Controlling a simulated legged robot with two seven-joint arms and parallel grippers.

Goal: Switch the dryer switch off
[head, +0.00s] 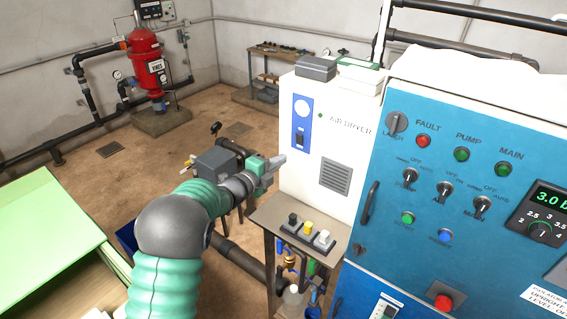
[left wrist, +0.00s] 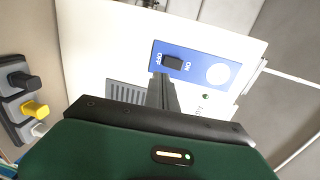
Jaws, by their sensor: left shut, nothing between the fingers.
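The white air dryer box (head: 335,155) stands on a small table, with a blue switch plate (head: 301,122) on its front. The dryer switch (head: 300,138) is a dark rocker low on that plate. In the left wrist view the black switch (left wrist: 172,62) sits between the words OFF and ON; I cannot tell which side is pressed in. My left gripper (head: 280,160) is shut and empty, in front of the dryer and below the switch. In the left wrist view its fingertips (left wrist: 160,80) appear just beside the plate's OFF end; contact cannot be told.
A blue control cabinet (head: 470,100) with knobs and lamps stands to the right. A box with black, yellow and white knobs (head: 307,233) lies on the table (head: 262,216) below the dryer. A red tank (head: 147,65) stands far back.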

